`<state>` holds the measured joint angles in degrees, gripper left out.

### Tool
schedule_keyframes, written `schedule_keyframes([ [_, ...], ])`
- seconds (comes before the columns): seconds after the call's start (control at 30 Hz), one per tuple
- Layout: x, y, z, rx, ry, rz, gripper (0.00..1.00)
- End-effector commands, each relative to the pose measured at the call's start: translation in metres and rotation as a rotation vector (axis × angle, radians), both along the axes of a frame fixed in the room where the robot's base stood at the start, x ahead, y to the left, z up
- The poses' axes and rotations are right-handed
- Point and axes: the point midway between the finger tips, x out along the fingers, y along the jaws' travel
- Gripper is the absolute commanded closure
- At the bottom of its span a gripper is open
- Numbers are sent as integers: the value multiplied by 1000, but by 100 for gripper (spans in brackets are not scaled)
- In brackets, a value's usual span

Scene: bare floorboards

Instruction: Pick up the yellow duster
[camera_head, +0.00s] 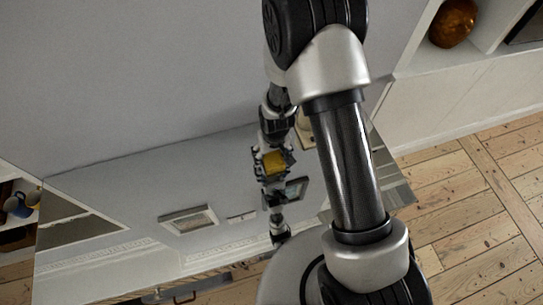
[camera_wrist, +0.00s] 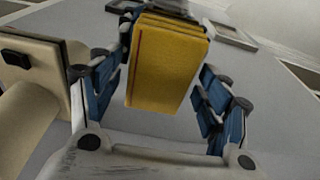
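The yellow duster (camera_wrist: 165,65) is a thick folded yellow block with a thin red line near its left edge. Parts of the far fingertips are hidden by the duster. In the head view the duster (camera_head: 275,162) is a small yellow patch at my gripper, over the grey surface; part of the gripper is dark and hard to make out.
A grey surface spreads below, with a picture frame (camera_head: 187,218) and a smaller flat item (camera_head: 240,217). A beige object (camera_wrist: 28,95) stands close at the left of the wrist view. Shelves hold a brown-orange round object (camera_head: 453,22) at upper right. Floorboards (camera_head: 470,230) are clear at right.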

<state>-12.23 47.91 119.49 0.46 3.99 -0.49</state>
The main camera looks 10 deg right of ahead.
Motion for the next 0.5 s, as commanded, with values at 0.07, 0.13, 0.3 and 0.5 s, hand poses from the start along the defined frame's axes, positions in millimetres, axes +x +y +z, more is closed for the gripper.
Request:
schedule_keyframes([
  [0.07,0,0,0,0,0,0,38],
  [0.13,0,0,0,0,0,0,43],
  [0.3,0,0,0,0,0,0,54],
  [0.5,0,0,0,0,0,0,67],
])
